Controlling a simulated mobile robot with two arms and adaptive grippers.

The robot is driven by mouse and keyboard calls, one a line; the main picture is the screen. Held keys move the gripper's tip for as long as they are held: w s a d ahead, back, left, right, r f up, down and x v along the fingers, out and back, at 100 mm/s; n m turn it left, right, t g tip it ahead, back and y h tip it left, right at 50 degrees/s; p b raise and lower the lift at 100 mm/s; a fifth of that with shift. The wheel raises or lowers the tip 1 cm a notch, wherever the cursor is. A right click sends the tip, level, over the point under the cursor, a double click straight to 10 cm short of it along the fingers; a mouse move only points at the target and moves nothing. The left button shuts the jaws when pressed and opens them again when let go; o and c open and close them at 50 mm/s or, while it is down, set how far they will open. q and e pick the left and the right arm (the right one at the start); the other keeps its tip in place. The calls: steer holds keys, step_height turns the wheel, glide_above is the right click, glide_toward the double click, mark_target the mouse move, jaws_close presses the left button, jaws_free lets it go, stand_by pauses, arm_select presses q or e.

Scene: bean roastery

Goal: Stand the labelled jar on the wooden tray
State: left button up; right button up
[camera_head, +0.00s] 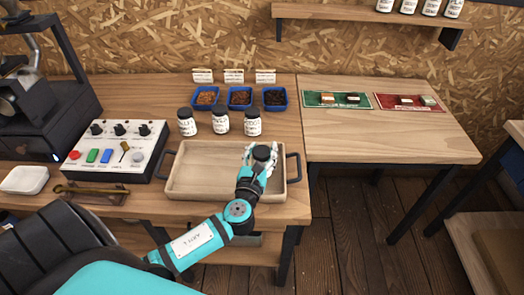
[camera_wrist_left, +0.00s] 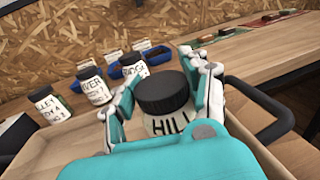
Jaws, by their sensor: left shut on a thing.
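The labelled jar (camera_wrist_left: 170,123) has a black lid and a white label on which "HILL" reads in the left wrist view. My left gripper (camera_head: 262,160) is shut on it, with a finger on each side below the lid. In the head view the jar's black lid (camera_head: 262,153) shows over the right part of the wooden tray (camera_head: 215,193). I cannot tell whether the jar's base touches the tray floor, as my gripper hides it. The tray is otherwise empty and has dark handles at both ends. My right gripper is out of view.
Behind the tray stand three similar jars, left (camera_head: 186,122), middle (camera_head: 220,122) and right (camera_head: 252,122). Blue bean trays (camera_head: 240,98) sit behind them. A control box (camera_head: 117,148) is left of the tray. The right table holds a green mat (camera_head: 338,101) and a red mat (camera_head: 410,103).

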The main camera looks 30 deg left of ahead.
arm_select(q)
steer(key=o, duration=1.4)
steer(key=shift+f, duration=0.1)
steer(key=shift+c, duration=0.2)
steer(key=shift+o, duration=0.2)
steer(key=shift+r, duration=0.2)
steer(key=shift+s+d+f, duration=0.15)
steer(key=shift+s, duration=0.15)
steer(key=b+v, duration=0.1)
steer(key=v, duration=1)
steer(key=shift+s+b, duration=0.2)
steer(key=shift+b, duration=0.2)
steer(key=shift+d, duration=0.1)
